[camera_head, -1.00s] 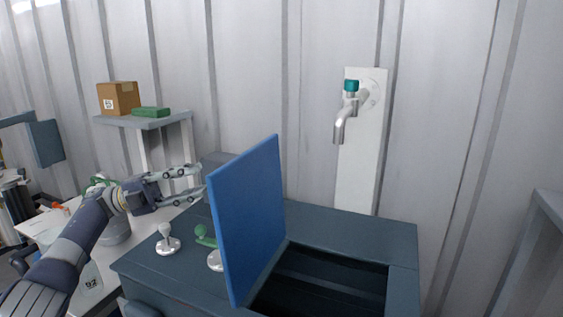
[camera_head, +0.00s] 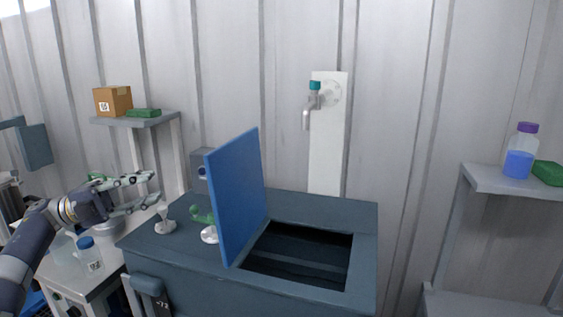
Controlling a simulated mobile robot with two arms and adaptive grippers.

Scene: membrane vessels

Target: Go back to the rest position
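My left gripper (camera_head: 148,191) is at the left of the head view, over the white side table (camera_head: 75,279). Its two fingers are spread apart with nothing between them. It is left of the dark blue-grey cabinet (camera_head: 320,208), whose blue lid (camera_head: 238,196) stands upright beside an open dark well. My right gripper is not in view.
On the cabinet top stand a white knob (camera_head: 165,221) and a green-handled fitting (camera_head: 207,226). A capped bottle (camera_head: 88,256) stands on the side table. A tap (camera_head: 311,101) is on the wall. A right shelf (camera_head: 500,184) holds a purple-capped bottle (camera_head: 523,151).

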